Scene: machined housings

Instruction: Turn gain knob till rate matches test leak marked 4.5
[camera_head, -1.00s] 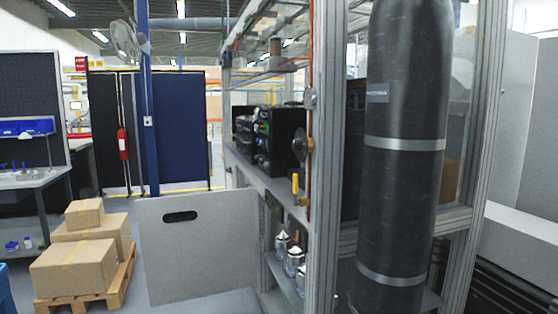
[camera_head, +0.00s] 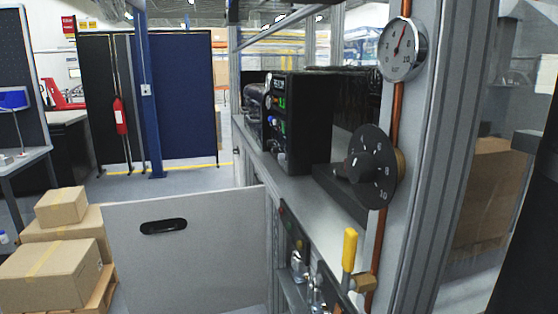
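A black round knob (camera_head: 366,168) with white numbers on its dial, 10 near the bottom, is mounted at the right of the shelf frame. Above it is a round white gauge (camera_head: 403,50) with a needle pointing up and slightly right. A black instrument box (camera_head: 303,122) with green lit digits on its front stands on the shelf; the digits are too small to read. I cannot make out a test leak marked 4.5. Neither of my grippers is in view.
A yellow-handled valve (camera_head: 349,250) sits on a copper pipe (camera_head: 380,240) below the knob. A grey panel with a handle slot (camera_head: 190,265) stands in front of the shelf. Cardboard boxes (camera_head: 50,273) on a pallet are at the left. Open floor lies behind the panel.

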